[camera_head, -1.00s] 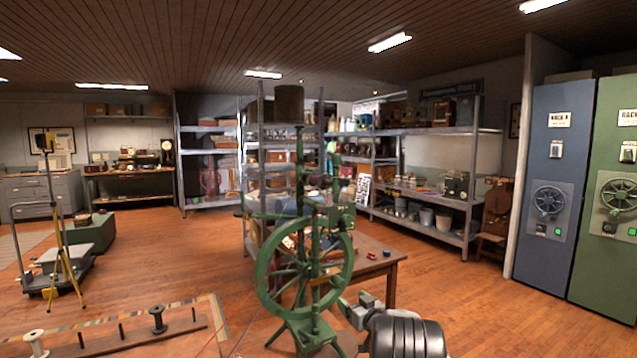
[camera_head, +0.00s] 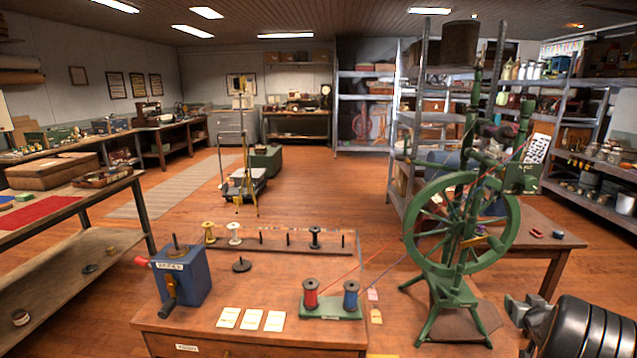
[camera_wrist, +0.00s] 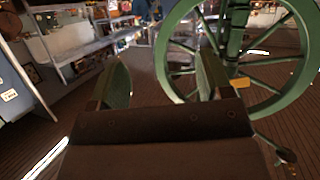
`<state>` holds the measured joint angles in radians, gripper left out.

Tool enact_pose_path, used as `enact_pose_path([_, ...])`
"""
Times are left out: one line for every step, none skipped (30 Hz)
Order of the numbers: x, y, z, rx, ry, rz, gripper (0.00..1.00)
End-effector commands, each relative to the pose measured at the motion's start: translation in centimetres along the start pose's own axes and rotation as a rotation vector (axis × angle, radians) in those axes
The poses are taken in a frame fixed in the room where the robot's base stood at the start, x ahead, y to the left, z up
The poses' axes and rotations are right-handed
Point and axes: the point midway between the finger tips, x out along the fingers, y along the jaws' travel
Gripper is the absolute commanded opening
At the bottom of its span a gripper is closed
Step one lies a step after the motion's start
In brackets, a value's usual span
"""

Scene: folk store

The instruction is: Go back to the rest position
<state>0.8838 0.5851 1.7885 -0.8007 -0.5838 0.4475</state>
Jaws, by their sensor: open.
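My gripper (camera_wrist: 160,85) shows in the wrist view with its two fingers apart and nothing between them. A green spinning wheel (camera_wrist: 240,45) stands close beyond the right finger in that view; I cannot tell whether they touch. In the head view the spinning wheel (camera_head: 460,225) stands at the right of the wooden table. A dark rounded link of my arm is at the bottom right of the head view.
The table (camera_head: 250,325) bears a blue winder box (camera_head: 181,276), a green stand (camera_head: 331,311) with a red spool (camera_head: 311,293) and a blue spool (camera_head: 350,294), and a peg rack (camera_head: 275,246). Threads run from the spools to the wheel. Shelving (camera_head: 595,190) stands at right. Open floor lies behind.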

Motion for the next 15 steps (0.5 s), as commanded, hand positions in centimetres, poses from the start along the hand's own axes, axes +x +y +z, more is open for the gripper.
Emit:
enact_pose_path([-1.2, 0.4, 1.3, 0.003, -0.108, 0.069, 0.72])
enact_pose_path([-2.0, 0.1, 1.9, 0.003, -0.179, 0.102, 0.72])
enact_pose_path([-3.4, -0.6, 2.5, 0.003, -0.272, 0.137, 0.72])
enact_pose_path([-4.6, -1.5, 2.8, 0.001, -0.342, 0.154, 0.72])
enact_pose_path([-5.9, -2.5, 2.9, 0.0, -0.411, 0.166, 0.72])
enact_pose_path([-7.8, -4.2, 3.1, -0.002, -0.502, 0.172, 0.72])
enact_pose_path([-9.5, -5.6, 3.1, -0.003, -0.568, 0.169, 0.72])
enact_pose_path([-11.3, -7.3, 3.1, -0.006, -0.635, 0.16, 0.72])
enact_pose_path([-13.7, -9.5, 3.0, -0.01, -0.716, 0.14, 0.72])
enact_pose_path([-15.6, -11.1, 2.9, -0.015, -0.77, 0.12, 0.72])
enact_pose_path([-17.4, -12.7, 2.8, -0.021, -0.819, 0.097, 0.72])
enact_pose_path([-19.8, -14.8, 2.6, -0.028, -0.878, 0.061, 0.72])
enact_pose_path([-21.6, -16.3, 2.4, -0.035, -0.916, 0.033, 0.72])
enact_pose_path([-23.3, -17.7, 2.3, -0.043, -0.951, 0.003, 0.72])
enact_pose_path([-25.7, -19.5, 2.1, -0.055, -0.99, -0.038, 0.72])
